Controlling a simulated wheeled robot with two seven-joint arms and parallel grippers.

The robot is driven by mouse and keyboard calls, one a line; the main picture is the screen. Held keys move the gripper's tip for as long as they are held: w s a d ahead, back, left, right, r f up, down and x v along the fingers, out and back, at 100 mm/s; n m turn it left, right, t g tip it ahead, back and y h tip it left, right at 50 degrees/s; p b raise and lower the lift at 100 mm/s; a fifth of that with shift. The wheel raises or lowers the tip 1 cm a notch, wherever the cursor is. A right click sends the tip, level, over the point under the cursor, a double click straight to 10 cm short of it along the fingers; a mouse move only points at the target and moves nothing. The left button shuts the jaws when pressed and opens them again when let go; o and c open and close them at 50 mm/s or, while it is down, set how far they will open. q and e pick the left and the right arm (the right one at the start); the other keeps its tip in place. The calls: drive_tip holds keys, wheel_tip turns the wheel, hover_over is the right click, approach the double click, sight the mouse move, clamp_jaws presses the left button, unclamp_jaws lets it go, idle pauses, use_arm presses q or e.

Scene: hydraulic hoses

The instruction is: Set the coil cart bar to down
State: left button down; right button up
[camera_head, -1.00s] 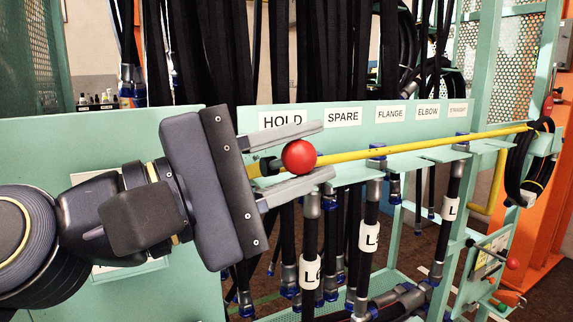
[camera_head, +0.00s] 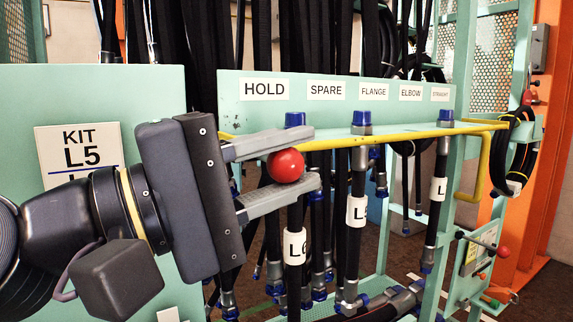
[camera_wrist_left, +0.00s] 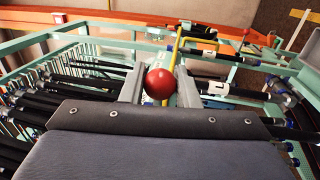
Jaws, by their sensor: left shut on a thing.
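The coil cart bar (camera_head: 408,136) is a long yellow rod running across the front of the hose rack, with a bent yellow end at the right. A red ball knob (camera_head: 286,166) sits at its near left end. My left gripper (camera_head: 304,158) is shut on the red knob, one finger above and one below it. In the left wrist view the knob (camera_wrist_left: 160,83) sits between the two fingers, with the yellow bar (camera_wrist_left: 177,48) beyond it. The fingers hide part of the bar. My right gripper is not in view.
Hoses with white tags (camera_head: 357,211) and blue caps hang in the rack behind and under the bar. A green label panel (camera_head: 300,112) stands behind it. A KIT L5 board (camera_head: 105,97) is at left. A coiled black hose (camera_head: 514,150) hangs at right.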

use_arm(q)
drive_tip(key=shift+f, duration=0.3)
drive_tip(key=c, duration=1.1)
unclamp_jaws()
drive_tip(key=shift+c, duration=0.2)
drive_tip(key=shift+r, duration=0.1)
drive_tip(key=shift+a, duration=0.1)
drive_tip(key=v, duration=0.7)
drive_tip(key=shift+s+a, duration=0.15)
drive_tip(key=shift+a, duration=0.15)
